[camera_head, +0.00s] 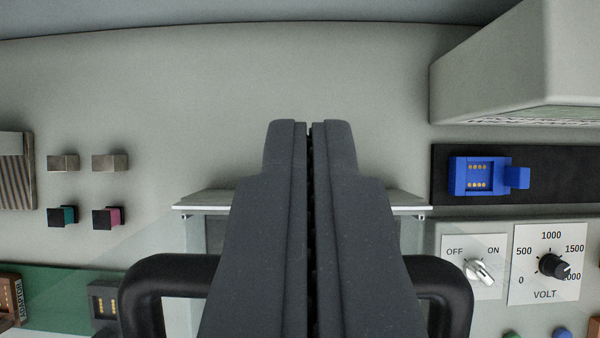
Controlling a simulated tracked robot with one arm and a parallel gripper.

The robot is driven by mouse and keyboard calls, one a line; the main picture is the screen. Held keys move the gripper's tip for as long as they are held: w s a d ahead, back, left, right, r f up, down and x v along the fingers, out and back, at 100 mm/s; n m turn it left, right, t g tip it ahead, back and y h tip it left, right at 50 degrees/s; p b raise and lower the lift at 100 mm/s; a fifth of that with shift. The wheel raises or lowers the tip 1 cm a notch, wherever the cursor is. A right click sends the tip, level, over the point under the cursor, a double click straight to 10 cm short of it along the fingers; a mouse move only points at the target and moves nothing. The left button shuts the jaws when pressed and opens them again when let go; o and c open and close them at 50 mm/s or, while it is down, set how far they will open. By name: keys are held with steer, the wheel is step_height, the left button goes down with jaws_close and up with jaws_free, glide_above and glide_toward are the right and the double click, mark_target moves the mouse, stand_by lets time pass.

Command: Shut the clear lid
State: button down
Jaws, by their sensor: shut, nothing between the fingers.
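My gripper (309,126) is shut and empty, its two dark fingers pressed together in the middle of the view. It covers much of the housing behind it. A pale housing edge (200,207) shows on both sides of the fingers, with small fittings near its ends. What looks like the clear lid (148,240) is a faint see-through pane spreading from this edge towards the lower left and lower right. Its middle is hidden by my gripper. I cannot tell its exact angle or whether the fingers touch it.
Small metal, teal and pink blocks (108,217) sit on the left. A blue connector (478,177) lies on a black strip at right, above an OFF/ON switch (483,272) and VOLT dial (553,266). A large pale box (485,80) overhangs the upper right. The upper middle is clear.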

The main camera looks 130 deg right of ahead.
steer(key=shift+s+d+f, duration=0.2)
steer(key=shift+s+d, duration=0.1)
steer(key=shift+d, duration=0.3)
steer(key=shift+s+d+f, duration=0.15)
steer(key=shift+s+d, duration=0.15)
steer(key=shift+d, duration=0.25)
